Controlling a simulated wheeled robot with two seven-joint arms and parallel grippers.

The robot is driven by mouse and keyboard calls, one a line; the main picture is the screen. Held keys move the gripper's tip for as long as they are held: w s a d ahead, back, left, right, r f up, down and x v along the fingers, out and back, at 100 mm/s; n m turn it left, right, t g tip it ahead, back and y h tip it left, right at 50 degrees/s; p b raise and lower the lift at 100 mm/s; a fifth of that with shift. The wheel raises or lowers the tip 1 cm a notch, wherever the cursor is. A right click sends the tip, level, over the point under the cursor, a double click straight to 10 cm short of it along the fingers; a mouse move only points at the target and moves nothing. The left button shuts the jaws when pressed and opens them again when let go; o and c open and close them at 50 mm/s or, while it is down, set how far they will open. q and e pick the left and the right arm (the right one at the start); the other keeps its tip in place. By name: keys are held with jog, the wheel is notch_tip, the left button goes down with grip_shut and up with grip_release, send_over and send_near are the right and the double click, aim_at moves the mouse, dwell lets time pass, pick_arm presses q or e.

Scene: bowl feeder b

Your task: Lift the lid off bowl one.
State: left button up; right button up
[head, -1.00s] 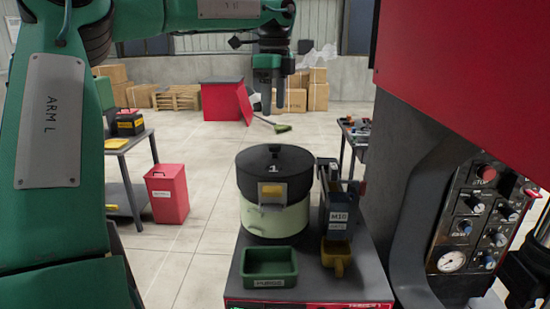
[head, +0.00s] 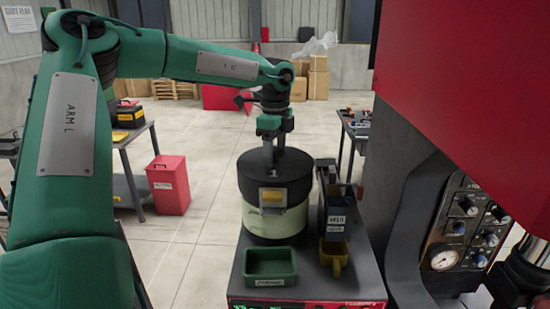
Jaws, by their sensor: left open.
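Bowl one is a pale green round bowl (head: 276,222) on the machine's top in the head view. Its black lid (head: 274,178), marked 1, sits on it, with a yellow-and-grey latch piece (head: 272,196) at the front. My left gripper (head: 274,160) points straight down over the middle of the lid, its jaws open. Its fingers reach down to the lid's knob, which they hide. I cannot tell whether the fingers touch the knob or the lid. My right gripper is not seen.
A green tray (head: 271,280) stands in front of the bowl. A dark bin (head: 338,210) and a yellow scoop-like holder (head: 334,262) stand close on its right. The red machine body (head: 470,80) and control panel (head: 470,232) fill the right side. Open floor lies left of the bowl.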

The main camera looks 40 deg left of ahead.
pick_arm(q)
jog(key=shift+s+d, duration=0.1)
jog(key=shift+c, duration=1.2)
grip_shut()
